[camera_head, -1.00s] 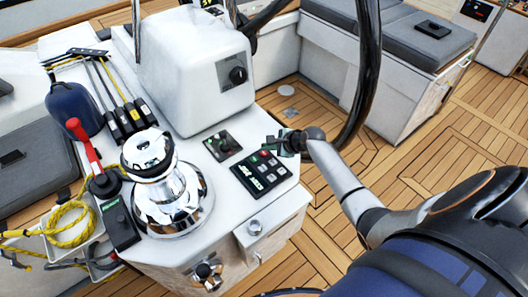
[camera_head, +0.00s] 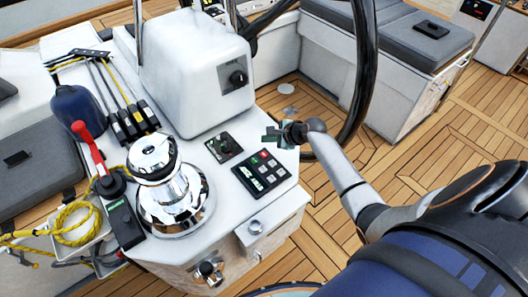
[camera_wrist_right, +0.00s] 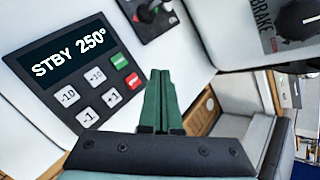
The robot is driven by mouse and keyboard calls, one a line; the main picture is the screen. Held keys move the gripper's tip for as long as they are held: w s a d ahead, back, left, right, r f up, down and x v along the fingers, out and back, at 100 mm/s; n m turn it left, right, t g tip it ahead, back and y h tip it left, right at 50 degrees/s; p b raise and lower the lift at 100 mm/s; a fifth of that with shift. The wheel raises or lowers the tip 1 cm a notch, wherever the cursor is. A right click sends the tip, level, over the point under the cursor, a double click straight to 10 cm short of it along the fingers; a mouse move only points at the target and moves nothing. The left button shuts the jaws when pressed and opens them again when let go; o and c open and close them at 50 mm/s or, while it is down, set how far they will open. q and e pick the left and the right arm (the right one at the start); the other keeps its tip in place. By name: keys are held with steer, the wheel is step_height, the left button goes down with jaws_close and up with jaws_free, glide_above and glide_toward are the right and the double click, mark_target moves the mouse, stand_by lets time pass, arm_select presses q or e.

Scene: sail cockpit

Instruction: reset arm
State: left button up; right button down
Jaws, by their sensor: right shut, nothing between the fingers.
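My right gripper (camera_head: 270,135) is shut and empty, held above the console near its right edge, just above the autopilot panel. Its closed green fingers (camera_wrist_right: 161,100) show in the right wrist view. The autopilot panel (camera_head: 261,173) has a dark face, several buttons and a small display. In the right wrist view its display reads "STBY 250°" (camera_wrist_right: 70,50). The fingers look apart from the panel's buttons. My right arm (camera_head: 345,180) reaches in from the lower right. My left gripper is not in view.
A small joystick panel (camera_head: 223,146) and a white pod with a knob (camera_head: 236,78) are close by. The black wheel rim (camera_head: 366,70) rises right of the gripper. Open teak floor lies right.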

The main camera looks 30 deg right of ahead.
stand_by(0.5)
steer(key=s+a+n, duration=0.2)
steer(key=s+a+f+n+g, duration=0.1)
steer(key=s+n, duration=0.2)
steer(key=s+a+n, duration=0.2)
steer(key=shift+s+a+f+g, duration=0.2)
steer(key=shift+a+f+g, duration=0.15)
steer(key=shift+g, duration=0.05)
steer(key=s+a+r+n+g+h, duration=0.1)
steer(key=s+a+r+n, duration=0.2)
steer(key=s+n, duration=0.4)
steer(key=s+a+r+n+g+h, duration=0.1)
steer(key=s+a+r+n, duration=0.1)
steer(key=s+n, duration=0.55)
steer(key=s+a+r+n+g, duration=0.1)
steer(key=s+a+r+n, duration=0.25)
steer(key=s, duration=0.55)
steer(key=w+a+f+t+y, duration=0.1)
steer(key=w+a+f+t, duration=0.1)
steer(key=f, duration=0.4)
steer(key=w+a+f+t, duration=0.2)
steer(key=f+t, duration=0.1)
steer(key=f, duration=0.3)
steer(key=shift+w+n+y, duration=0.35)
steer(key=shift+n+y, duration=0.05)
